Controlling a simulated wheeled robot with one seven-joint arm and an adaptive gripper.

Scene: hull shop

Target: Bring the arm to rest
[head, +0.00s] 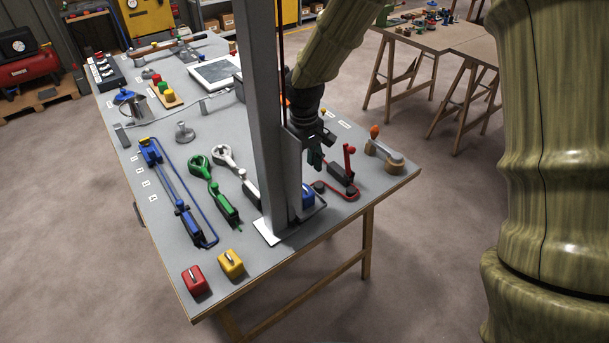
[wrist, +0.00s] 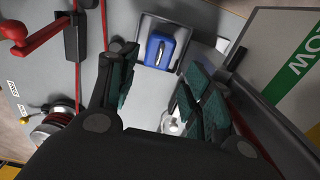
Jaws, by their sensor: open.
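My gripper (head: 316,157) hangs over the right part of the workbench, beside the tall grey post that hides part of it in the head view. In the wrist view my gripper (wrist: 158,96) has its two green-padded fingers spread wide, with nothing between the pads. A blue block with a metal handle (wrist: 160,50) sits in a small grey tray (wrist: 146,24) beyond the fingertips.
The grey post (head: 262,120) stands on the workbench (head: 150,215) close to my arm. A red-handled lever (head: 349,160) and an orange-knobbed fixture (head: 383,153) stand right of my gripper. Red (head: 195,280) and yellow (head: 231,264) blocks sit at the near edge. Open floor lies right of the bench.

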